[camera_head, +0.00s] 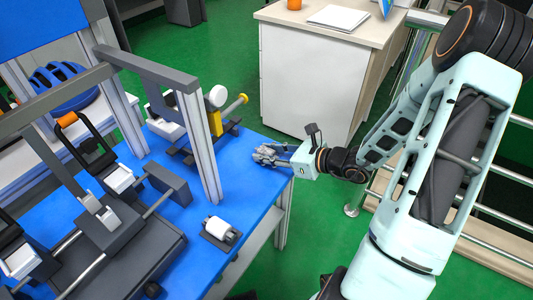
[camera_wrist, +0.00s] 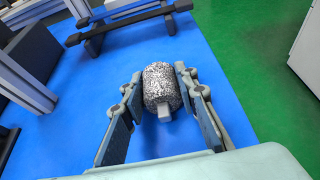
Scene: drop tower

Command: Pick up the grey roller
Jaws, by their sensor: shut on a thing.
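The grey roller (camera_wrist: 161,84) has a speckled surface and a pale stub at its near end. In the wrist view it sits between the two fingers of my gripper (camera_wrist: 160,92), with one finger pressed to each side. In the head view my gripper (camera_head: 268,155) is at the right edge of the blue tabletop, and the roller is too small there to tell apart from the fingers. My gripper is shut on the roller. I cannot tell whether the roller touches the blue surface below it.
A white roller (camera_head: 217,228) lies on a dark holder near the table's front edge. The blue table (camera_head: 255,190) also carries a grey upright frame (camera_head: 205,140) and dark machinery at the left. A white cabinet (camera_head: 310,80) stands behind. Blue surface around my gripper is mostly clear.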

